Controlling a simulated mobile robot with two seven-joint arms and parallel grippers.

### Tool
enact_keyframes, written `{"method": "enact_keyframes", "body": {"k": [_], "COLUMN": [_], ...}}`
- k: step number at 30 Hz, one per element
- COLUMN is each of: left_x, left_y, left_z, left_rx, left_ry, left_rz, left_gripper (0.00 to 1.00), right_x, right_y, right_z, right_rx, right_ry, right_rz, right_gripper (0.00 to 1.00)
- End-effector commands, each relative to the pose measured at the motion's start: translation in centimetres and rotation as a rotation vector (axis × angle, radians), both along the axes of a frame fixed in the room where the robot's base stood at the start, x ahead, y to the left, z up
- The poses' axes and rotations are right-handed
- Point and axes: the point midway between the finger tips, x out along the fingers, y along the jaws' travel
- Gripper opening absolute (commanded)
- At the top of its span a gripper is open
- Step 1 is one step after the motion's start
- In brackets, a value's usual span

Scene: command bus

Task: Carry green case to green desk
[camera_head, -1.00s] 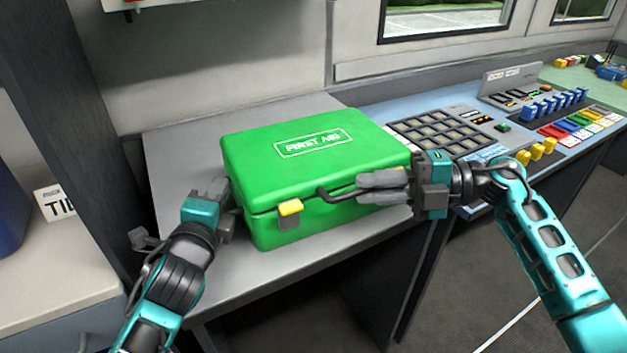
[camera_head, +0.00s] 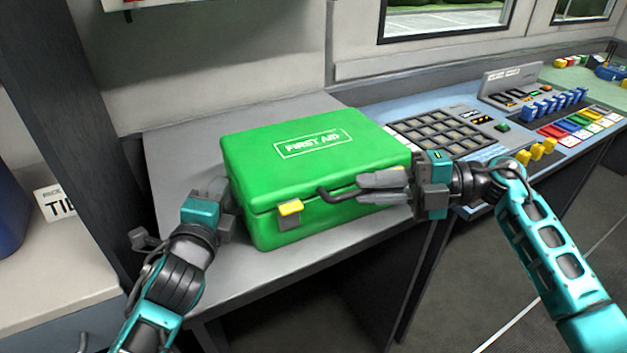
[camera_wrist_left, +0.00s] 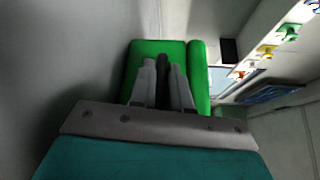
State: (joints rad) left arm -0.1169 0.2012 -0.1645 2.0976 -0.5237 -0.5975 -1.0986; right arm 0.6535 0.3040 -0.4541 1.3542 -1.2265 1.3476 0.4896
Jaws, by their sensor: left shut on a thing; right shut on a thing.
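The green case (camera_head: 300,150), lettered FIRST AID, rests flat on a grey desk (camera_head: 180,150) in the head view. It has a yellow latch and a dark handle on its front. My left gripper (camera_head: 228,200) is at the case's left side; its fingertips are partly hidden there. In the left wrist view the left gripper (camera_wrist_left: 163,85) is shut with a dark piece between its fingers, in front of the green case side (camera_wrist_left: 197,70). My right gripper (camera_head: 365,188) is shut on the case's handle (camera_head: 335,196) at the front right. A green desk surface (camera_head: 575,80) shows at the far right.
A blue console (camera_head: 470,105) with a keypad and coloured switches adjoins the grey desk on the right. A dark upright panel (camera_head: 90,130) stands close on the left, beside a pale counter (camera_head: 50,270). Open floor (camera_head: 500,260) lies at the lower right.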

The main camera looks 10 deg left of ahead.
Motion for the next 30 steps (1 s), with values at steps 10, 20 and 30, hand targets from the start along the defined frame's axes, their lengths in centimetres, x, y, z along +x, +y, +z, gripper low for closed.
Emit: {"method": "enact_keyframes", "body": {"k": [10,20,30], "left_x": [0.0,0.0,0.0], "left_y": [0.0,0.0,0.0], "left_z": [0.4,1.4,4.1], "left_rx": [0.001,0.000,0.001], "left_ry": [-0.009,-0.008,-0.008], "left_rz": [-0.002,0.000,-0.001], "left_gripper": [0.00,0.00,0.00], "right_x": [0.0,0.0,0.0], "right_y": [-0.1,0.0,0.0], "right_z": [0.1,1.0,4.0], "right_rx": [0.001,0.000,0.003], "right_ry": [0.001,0.001,-0.003], "right_rz": [-0.002,-0.002,0.001], "right_gripper": [0.00,0.00,0.00]}}
